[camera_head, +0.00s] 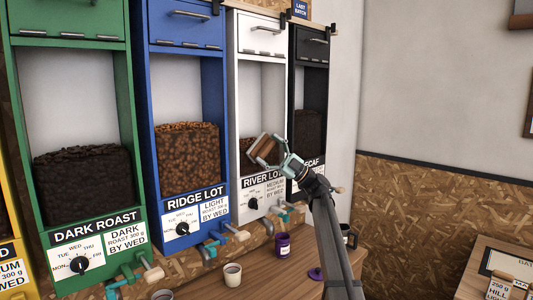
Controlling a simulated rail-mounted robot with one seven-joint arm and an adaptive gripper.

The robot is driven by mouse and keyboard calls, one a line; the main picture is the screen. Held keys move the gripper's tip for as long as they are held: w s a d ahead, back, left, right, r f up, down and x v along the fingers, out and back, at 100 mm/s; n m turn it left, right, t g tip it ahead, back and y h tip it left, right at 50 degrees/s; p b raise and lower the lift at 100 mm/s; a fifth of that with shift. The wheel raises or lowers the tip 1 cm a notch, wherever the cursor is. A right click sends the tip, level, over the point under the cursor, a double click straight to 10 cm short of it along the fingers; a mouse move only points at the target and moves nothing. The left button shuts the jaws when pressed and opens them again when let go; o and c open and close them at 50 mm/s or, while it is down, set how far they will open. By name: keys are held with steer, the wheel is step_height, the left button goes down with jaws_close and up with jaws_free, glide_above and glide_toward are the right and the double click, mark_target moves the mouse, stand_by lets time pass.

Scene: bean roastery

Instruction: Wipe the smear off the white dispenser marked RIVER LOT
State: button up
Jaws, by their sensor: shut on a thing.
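The white dispenser (235,90) marked RIVER LOT stands between the blue and the black ones. Dark beans show in its window, partly hidden by my gripper. Its label (262,178) and dial plate (254,203) are below the window. My gripper (277,152), pale green, is shut on a brown block with a lighter layer (261,149), held tilted in front of the lower window, just above the label. I cannot tell whether the block touches the dispenser. I cannot make out a smear; the block and gripper cover part of the front.
Blue RIDGE LOT (152,95) and green DARK ROAST (126,90) dispensers stand left, a black one (312,50) right. Taps jut out below them. A white cup (232,275), purple canister (283,246) and dark mug (347,236) are on the wooden counter below. Another table (480,262) is at lower right.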

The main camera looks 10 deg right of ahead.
mark_target(273, 147)
steer(key=shift+w+d+b, duration=0.45)
steer(key=shift+d+b, duration=0.25)
steer(key=shift+b, duration=0.05)
steer(key=shift+w+d+b, duration=0.45)
steer(key=shift+d+b, duration=0.2)
steer(key=shift+b, duration=0.1)
steer(key=shift+b, duration=0.85)
steer(key=shift+a, duration=0.1)
steer(key=s+a+b, duration=0.2)
steer(key=b, duration=0.1)
steer(key=shift+a+f, duration=0.15)
steer(key=shift+a, duration=0.25)
steer(key=shift+s+a, duration=0.1)
steer(key=shift+a, duration=0.15)
